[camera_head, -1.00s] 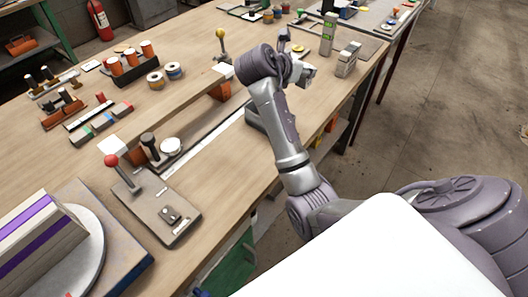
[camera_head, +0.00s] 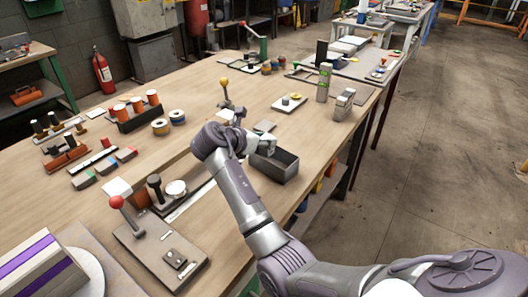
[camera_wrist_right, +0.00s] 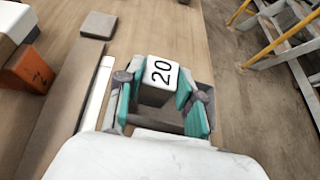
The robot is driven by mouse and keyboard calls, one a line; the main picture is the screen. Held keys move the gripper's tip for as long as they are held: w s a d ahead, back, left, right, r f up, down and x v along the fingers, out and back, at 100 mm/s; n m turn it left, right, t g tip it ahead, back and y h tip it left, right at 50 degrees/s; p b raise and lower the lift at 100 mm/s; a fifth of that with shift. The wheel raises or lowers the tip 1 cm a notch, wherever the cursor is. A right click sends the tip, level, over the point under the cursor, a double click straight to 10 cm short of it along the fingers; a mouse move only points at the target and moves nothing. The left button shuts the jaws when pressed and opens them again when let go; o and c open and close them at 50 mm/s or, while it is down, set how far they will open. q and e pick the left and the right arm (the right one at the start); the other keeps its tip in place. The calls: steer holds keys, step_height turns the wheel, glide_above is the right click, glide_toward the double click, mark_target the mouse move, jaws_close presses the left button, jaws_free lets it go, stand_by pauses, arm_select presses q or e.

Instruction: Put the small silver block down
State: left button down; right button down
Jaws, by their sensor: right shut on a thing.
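My right gripper (camera_head: 262,144) is at the right-hand part of the bench, by a dark grey open box (camera_head: 286,167), and hides part of it. In the right wrist view the gripper (camera_wrist_right: 158,92) has its teal fingers closed on both sides of a small silver block (camera_wrist_right: 157,92). The block's top face is pale and reads "20". Dark grey surfaces, which look like the box, show behind and below the block. I cannot tell whether the block touches the box. My left gripper is not in view.
A narrow silver block (camera_head: 343,105) and a green-grey upright block (camera_head: 323,83) stand beyond the box. A white plate with small parts (camera_head: 289,104) lies behind it. A red-knobbed lever (camera_head: 117,202) stands at the left front. The bench's right edge is close to the box.

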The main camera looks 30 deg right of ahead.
mark_target(263, 151)
step_height(263, 151, down, 4)
steer(key=shift+r, duration=0.1)
steer(key=c, duration=1)
jaws_free()
steer(key=shift+f, duration=0.2)
steer(key=v, duration=1.2)
steer(key=shift+s+r, duration=0.1)
steer(key=shift+r, duration=0.1)
